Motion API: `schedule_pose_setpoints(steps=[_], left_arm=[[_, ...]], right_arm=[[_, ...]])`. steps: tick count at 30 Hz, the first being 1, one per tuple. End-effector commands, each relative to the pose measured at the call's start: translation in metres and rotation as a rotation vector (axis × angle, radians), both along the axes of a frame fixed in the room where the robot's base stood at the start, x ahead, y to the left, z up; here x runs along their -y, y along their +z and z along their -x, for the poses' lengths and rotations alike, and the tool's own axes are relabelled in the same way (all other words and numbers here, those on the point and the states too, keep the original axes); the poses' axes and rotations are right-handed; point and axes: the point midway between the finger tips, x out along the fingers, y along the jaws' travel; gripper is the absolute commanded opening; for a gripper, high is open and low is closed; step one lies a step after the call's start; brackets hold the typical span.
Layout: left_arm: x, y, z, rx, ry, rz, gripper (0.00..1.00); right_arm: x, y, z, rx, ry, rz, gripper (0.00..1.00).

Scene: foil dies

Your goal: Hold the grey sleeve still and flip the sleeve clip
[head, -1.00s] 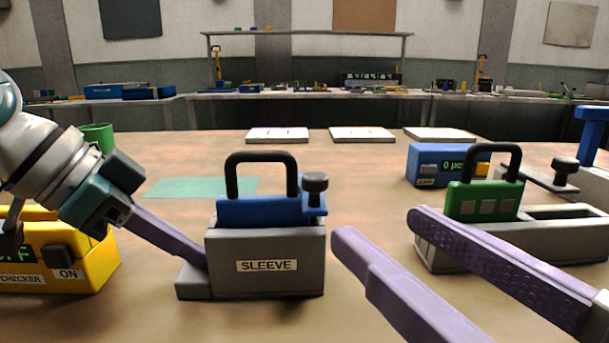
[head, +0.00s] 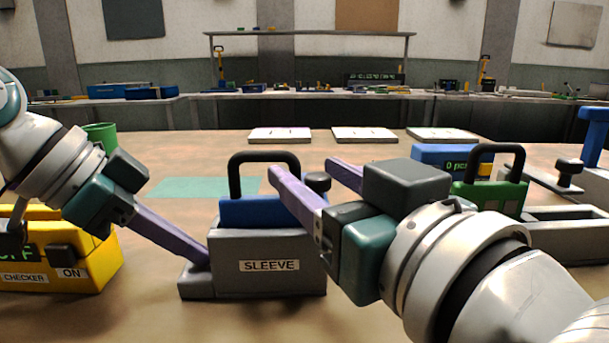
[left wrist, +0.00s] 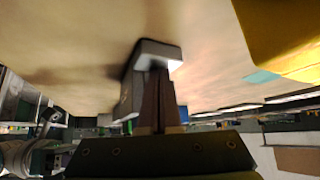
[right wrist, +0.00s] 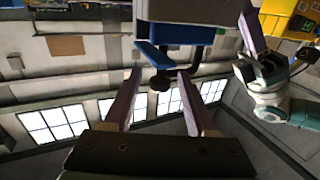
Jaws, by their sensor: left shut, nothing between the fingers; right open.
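The grey sleeve (head: 225,270), labelled SLEEVE, stands upright on the table with a low foot at its left. A blue die (head: 245,210) with a black loop handle sits in its top. A black knob (head: 318,180) on a blue tab, seemingly the clip, is at the top right; it also shows in the right wrist view (right wrist: 158,80). My left gripper (head: 205,262) is shut, its tips at the sleeve's foot, against its left side. My right gripper (head: 305,168) is open, its fingers either side of the knob and apart from it; my right arm hides the tab.
A yellow checker box (head: 95,262) stands at the left, under my left arm. A green die (head: 490,197) in a grey holder and a blue counter box (head: 428,153) are at the right, partly hidden. White pads (head: 280,135) and a green mat (head: 205,187) lie behind.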

Motion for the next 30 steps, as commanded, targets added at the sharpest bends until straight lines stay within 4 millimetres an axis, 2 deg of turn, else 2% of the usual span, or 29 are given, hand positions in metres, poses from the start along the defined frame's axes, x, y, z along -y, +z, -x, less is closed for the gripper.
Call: schedule_pose_setpoints(steps=[2, 16, 30], left_arm=[[-0.0025, -0.0056, 0.0016, -0.010, 0.002, -0.010, 0.00], [-0.0024, -0.0058, 0.0017, -0.010, 0.002, -0.011, 0.00], [-0.0025, -0.0058, 0.0017, -0.010, 0.002, -0.011, 0.00]], right_arm=[[0.0002, -0.0007, 0.0001, 0.000, 0.000, 0.000, 0.54], [0.0003, -0.0008, 0.0004, 0.000, 0.000, 0.000, 0.01], [0.0003, -0.0009, 0.0004, 0.000, 0.000, 0.000, 0.00]])
